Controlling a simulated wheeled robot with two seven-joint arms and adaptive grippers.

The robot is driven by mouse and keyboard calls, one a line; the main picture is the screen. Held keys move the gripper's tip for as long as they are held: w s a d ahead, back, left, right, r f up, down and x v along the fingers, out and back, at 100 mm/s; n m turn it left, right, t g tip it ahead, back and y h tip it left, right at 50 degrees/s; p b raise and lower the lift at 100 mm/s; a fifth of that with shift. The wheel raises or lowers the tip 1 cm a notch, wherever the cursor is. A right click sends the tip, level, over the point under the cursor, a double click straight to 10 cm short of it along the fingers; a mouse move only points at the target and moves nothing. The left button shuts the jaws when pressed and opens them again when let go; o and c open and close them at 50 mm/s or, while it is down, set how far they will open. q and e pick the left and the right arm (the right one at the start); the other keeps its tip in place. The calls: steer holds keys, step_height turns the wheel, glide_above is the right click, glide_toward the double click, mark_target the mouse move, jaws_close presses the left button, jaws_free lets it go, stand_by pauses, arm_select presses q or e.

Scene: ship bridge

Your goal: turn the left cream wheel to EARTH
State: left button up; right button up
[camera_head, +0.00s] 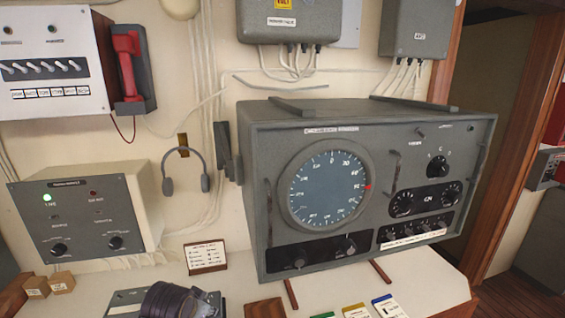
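I see no cream wheel and no EARTH mark that I can read in this view. The grey radio set (365,185) stands on the desk at the centre right. It has a large round blue dial (326,188) with a red mark at its right rim.
The pale desk (430,290) runs along the front. A grey panel (85,215) with a green lamp, a red handset (128,66) and headphones (186,172) are on the left.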

arm_select(q)
steer(key=shift+s+f+n+g, duration=0.7)
steer(key=shift+s+f, duration=1.55)
steer(key=shift+s, duration=2.55)
steer(key=shift+s+f+n+g, duration=0.65)
steer(key=shift+s+f, duration=1.55)
steer(key=shift+s, duration=2.6)
step_height(320, 180, down, 34)
steer(key=s+g+b, duration=0.1)
steer(key=s+g, duration=0.1)
steer(key=s, duration=0.1)
steer(key=s+a+f, duration=0.2)
steer(key=s+f, duration=0.8)
steer(key=s, duration=0.1)
steer(key=s+a+f+b, duration=0.1)
steer(key=s+a+f, duration=0.1)
steer(key=s+f, duration=0.8)
steer(key=shift+s+f+g, duration=0.35)
steer(key=shift+s+f, duration=0.05)
steer(key=shift+f, duration=0.25)
arm_select(e)
step_height(320, 180, down, 2)
steer(key=shift+f, duration=0.25)
arm_select(q)
steer(key=shift+m, duration=0.25)
arm_select(e)
steer(key=shift+o, duration=0.2)
steer(key=shift+d, duration=0.1)
